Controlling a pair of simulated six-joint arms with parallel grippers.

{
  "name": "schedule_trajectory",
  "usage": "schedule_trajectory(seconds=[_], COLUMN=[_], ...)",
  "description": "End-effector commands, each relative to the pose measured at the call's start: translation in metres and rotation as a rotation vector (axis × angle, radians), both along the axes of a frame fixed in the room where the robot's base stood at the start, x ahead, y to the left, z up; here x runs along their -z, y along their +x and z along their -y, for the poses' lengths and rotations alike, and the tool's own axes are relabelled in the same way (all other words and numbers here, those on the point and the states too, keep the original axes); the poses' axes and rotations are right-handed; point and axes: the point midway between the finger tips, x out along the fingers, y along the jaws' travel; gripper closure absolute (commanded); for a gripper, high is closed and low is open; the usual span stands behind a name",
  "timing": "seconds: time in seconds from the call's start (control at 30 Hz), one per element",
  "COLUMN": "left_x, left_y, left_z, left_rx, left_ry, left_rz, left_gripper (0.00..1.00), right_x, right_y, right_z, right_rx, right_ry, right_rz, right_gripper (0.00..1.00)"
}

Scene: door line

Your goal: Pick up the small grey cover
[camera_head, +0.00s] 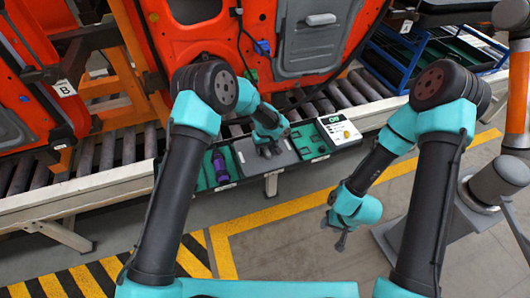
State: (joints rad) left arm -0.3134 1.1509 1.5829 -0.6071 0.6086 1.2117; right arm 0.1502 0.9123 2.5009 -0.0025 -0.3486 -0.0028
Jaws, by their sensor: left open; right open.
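A long parts tray (243,180) with green compartments stands at the front edge of the conveyor. My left gripper (269,152) is open above the tray's middle, over a dark grey section (285,158). It hides part of that section. I cannot clearly make out a small grey cover; it may be under or beside the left gripper, or too small to tell. A purple part (220,168) lies in the tray's left compartment. My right gripper (340,238) is open and empty over the floor, to the right of and in front of the tray.
A white box with a green display (340,132) sits at the tray's right end. Orange car doors (200,45) stand behind, over the roller conveyor (120,150). A blue rack (420,55) stands at the back right. The floor in front of the tray is clear.

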Motion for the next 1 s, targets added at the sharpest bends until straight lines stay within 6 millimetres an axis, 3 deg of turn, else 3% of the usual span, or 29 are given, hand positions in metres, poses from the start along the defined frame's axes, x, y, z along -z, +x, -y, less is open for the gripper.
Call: schedule_trajectory(seconds=[0.23, 0.8, 1.0], left_x=[0.0032, 0.003, 0.0031], left_y=[0.0001, 0.0, -0.0001], left_z=[-0.0001, -0.0001, -0.0001], left_rx=[0.0, 0.0, 0.0], left_ry=[0.0, 0.0, 0.0], left_rz=[0.0, 0.0, 0.0], left_gripper=[0.45, 0.98, 1.0], right_x=[0.0, 0.0, 0.0], right_y=[0.0, 0.0, 0.0], right_z=[0.0, 0.0, 0.0], right_rx=[0.0, 0.0, 0.0], right_ry=[0.0, 0.0, 0.0], right_rz=[0.0, 0.0, 0.0], right_gripper=[0.57, 0.57, 0.57])
